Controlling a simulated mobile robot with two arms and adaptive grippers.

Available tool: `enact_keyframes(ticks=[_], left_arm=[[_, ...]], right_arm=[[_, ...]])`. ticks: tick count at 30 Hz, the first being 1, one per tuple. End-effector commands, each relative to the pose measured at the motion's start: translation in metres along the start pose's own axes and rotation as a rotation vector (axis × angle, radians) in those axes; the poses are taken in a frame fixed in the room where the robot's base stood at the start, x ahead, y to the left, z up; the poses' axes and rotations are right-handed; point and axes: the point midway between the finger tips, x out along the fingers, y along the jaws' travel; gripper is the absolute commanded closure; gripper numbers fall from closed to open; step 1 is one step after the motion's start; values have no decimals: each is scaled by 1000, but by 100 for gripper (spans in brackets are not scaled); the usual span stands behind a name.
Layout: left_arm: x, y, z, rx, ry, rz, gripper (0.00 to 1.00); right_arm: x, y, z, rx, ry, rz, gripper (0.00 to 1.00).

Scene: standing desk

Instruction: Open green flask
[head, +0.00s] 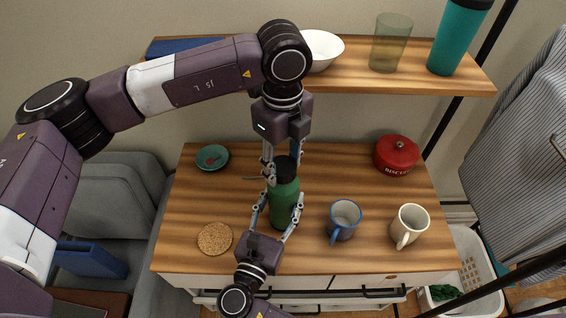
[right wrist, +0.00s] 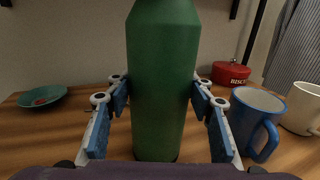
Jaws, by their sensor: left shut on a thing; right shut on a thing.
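The green flask (head: 283,203) stands upright on the wooden desk (head: 190,208), with a black cap (head: 286,168) on top. My left gripper (head: 283,170) comes down from above and is shut on the cap. My right gripper (head: 281,212) comes from the front and is shut around the flask's body. In the right wrist view the green body (right wrist: 162,80) stands between the blue finger pads; its top is out of that picture.
A blue mug (head: 343,220) and a cream mug (head: 409,226) stand right of the flask. A red biscuit tin (head: 397,154) is at the back right, a teal dish (head: 212,157) at the back left, a cork coaster (head: 215,238) at the front left. A shelf (head: 350,80) hangs behind.

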Motion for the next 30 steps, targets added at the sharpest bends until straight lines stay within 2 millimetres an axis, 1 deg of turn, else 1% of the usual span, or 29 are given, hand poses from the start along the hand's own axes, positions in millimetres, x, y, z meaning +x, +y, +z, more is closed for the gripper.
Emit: enact_keyframes(ticks=[18,30], left_arm=[[-21,0,0,1,0,0,88],[-24,0,0,1,0,-1,88]], right_arm=[[1,0,2,2,-4,0,100],[1,0,2,2,-4,0,100]])
